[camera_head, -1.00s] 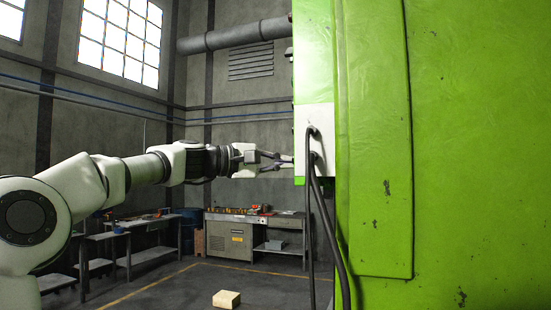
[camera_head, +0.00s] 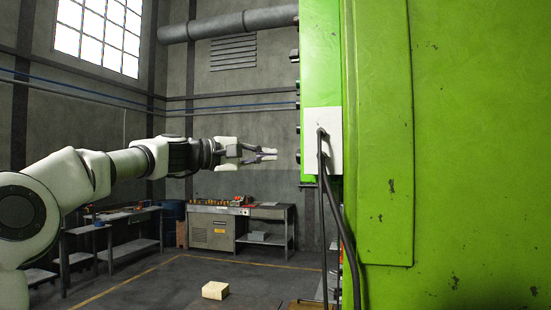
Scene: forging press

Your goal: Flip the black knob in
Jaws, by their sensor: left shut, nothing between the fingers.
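Several small dark knobs stick out from the left edge of the green press panel, seen side-on. One dark knob (camera_head: 298,158) is at about the height of my left gripper (camera_head: 274,154). I cannot tell which of them is the task's black knob. My left gripper is shut and empty, pointing right towards the panel edge, with a small gap in the picture between its fingertips and that knob. The panel's front face is turned away and hidden. My right gripper is not in view.
The large green press (camera_head: 460,150) fills the right side. A white box (camera_head: 326,126) with black cables (camera_head: 345,235) hangs on its near side. A workbench (camera_head: 212,225) stands at the back. A yellowish block (camera_head: 215,290) lies on the open floor.

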